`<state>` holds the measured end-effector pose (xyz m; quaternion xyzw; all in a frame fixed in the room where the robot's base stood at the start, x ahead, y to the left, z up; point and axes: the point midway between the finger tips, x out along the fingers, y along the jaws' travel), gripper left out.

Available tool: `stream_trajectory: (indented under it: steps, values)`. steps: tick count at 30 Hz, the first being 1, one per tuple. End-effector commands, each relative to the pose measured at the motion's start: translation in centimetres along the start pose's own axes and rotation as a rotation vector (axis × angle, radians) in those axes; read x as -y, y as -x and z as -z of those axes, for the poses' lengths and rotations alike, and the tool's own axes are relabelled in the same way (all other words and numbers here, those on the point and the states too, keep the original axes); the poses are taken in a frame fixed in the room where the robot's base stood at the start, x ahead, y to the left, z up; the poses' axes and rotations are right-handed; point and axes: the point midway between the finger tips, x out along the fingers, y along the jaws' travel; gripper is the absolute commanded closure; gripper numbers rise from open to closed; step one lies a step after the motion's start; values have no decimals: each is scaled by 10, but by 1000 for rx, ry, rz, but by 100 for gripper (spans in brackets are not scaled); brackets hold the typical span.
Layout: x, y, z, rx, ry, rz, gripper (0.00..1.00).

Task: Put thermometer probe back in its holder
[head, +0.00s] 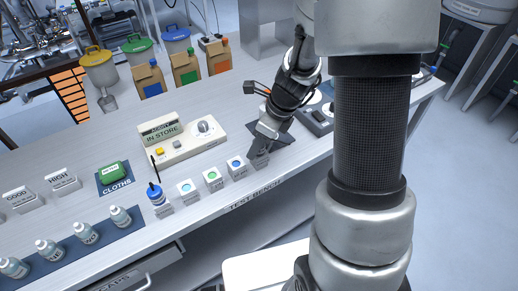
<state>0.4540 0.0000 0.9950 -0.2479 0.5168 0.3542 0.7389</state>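My gripper (260,152) points down at the front edge of the test bench, right beside the last of a row of small white blocks. Its fingers are small and dark here, and I cannot tell whether they are open, shut or holding anything. I cannot clearly make out the thermometer probe or its holder. A blue and white upright item (157,194) with a thin dark stem stands left of the row; I cannot tell if it is the probe. A dark mat (284,141) lies partly hidden behind my gripper.
White blocks with blue (186,189), green (213,180) and blue (237,168) tops line the front edge. A cream instrument (190,142) reading "IN STORE" stands behind. A green item (111,171) lies on the cloths mat; bottles (85,233) stand front left.

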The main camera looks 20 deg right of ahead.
Motion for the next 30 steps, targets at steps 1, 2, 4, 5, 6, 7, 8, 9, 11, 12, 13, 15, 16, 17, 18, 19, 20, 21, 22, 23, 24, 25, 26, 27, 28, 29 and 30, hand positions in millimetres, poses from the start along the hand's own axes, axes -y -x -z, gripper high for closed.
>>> stream_trajectory:
  steps: [1, 2, 4, 5, 6, 7, 8, 9, 11, 12, 13, 15, 16, 17, 18, 19, 20, 21, 22, 23, 24, 25, 26, 27, 28, 29, 30]
  values:
    - [0, 0, 0, 0, 0, 0, 60]
    - [0, 0, 0, 0, 0, 0, 65]
    - [0, 0, 0, 0, 0, 0, 77]
    - [0, 0, 0, 0, 0, 0, 82]
    - [0, 0, 0, 0, 0, 0, 89]
    - [0, 0, 0, 0, 0, 0, 94]
    - [0, 0, 0, 0, 0, 0, 99]
    - [0, 0, 0, 0, 0, 0, 100]
    - [0, 0, 0, 0, 0, 0, 100]
    - [0, 0, 0, 0, 0, 0, 100]
    - [0, 1, 0, 0, 0, 0, 100]
    - [0, 1, 0, 0, 0, 0, 100]
    - [0, 2, -1, 0, 0, 0, 100]
    - [0, 1, 0, 0, 0, 0, 100]
    - [0, 1, 0, 0, 0, 0, 100]
    - [0, 1, 0, 0, 0, 0, 100]
    - [0, 1, 0, 0, 0, 0, 100]
    - [0, 1, 0, 0, 0, 0, 100]
    - [0, 1, 0, 0, 0, 0, 100]
    - [0, 2, 0, 0, 0, 0, 100]
    - [0, 2, -1, 0, 0, 0, 100]
    - [0, 2, -1, 0, 0, 0, 100]
    - [0, 3, -1, 0, 0, 0, 100]
    - [0, 4, -2, 0, 0, 0, 100]
    - [0, 6, -2, 0, 0, 0, 100]
    - [0, 7, -2, 0, 0, 0, 100]
    - [0, 8, -3, 0, 0, 0, 100]
